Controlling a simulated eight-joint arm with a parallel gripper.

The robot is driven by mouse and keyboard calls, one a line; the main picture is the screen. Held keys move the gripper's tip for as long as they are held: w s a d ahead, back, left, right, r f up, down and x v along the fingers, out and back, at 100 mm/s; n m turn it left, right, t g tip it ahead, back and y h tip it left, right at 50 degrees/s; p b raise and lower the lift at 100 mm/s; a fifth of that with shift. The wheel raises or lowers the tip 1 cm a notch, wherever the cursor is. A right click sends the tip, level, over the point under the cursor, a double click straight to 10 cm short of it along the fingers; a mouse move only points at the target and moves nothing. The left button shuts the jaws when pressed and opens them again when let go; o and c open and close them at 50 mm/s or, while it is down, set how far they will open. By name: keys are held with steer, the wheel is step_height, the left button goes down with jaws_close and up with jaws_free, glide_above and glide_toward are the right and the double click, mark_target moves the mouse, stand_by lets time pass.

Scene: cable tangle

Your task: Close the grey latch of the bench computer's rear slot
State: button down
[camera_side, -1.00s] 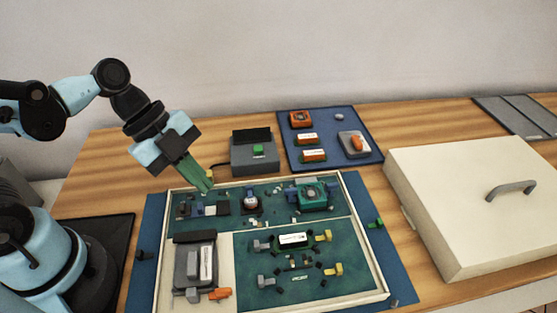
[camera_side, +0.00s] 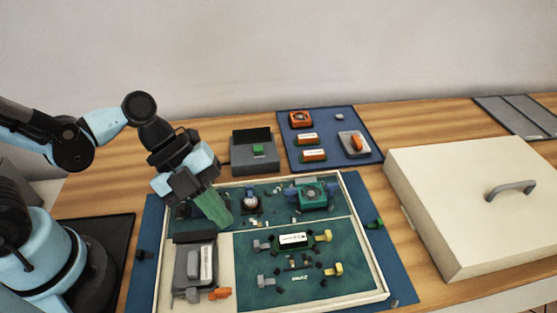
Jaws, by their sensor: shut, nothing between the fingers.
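The bench computer is an open cream-walled case (camera_side: 361,224) with green boards inside. Its rear slot holds a dark module with a white label (camera_side: 293,239). The grey latch (camera_side: 261,245) sits at that slot's left end and a yellow latch (camera_side: 323,236) at its right end. The grey latch's exact angle is too small to tell. My gripper (camera_side: 223,222) is shut and empty, its green fingers pointing down and right. In the picture its tips are up and left of the grey latch, apart from it. The fingers hide part of the rear board's left side.
A front slot has its own grey latch (camera_side: 265,281) and yellow latch (camera_side: 333,269). A dark grey unit (camera_side: 188,266) fills the case's left side. A blue parts mat (camera_side: 325,122) and grey box (camera_side: 254,158) stand behind. A cream lid (camera_side: 450,185) lies right.

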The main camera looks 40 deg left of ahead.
mark_target(258, 243)
steer(key=shift+x, duration=2.6)
steer(key=shift+w+d, duration=0.8)
steer(key=shift+a+r, duration=0.1)
steer(key=v, duration=0.9)
steer(key=shift+s+a+r, duration=0.2)
steer(key=shift+a+r, duration=0.05)
steer(key=shift+a, duration=0.05)
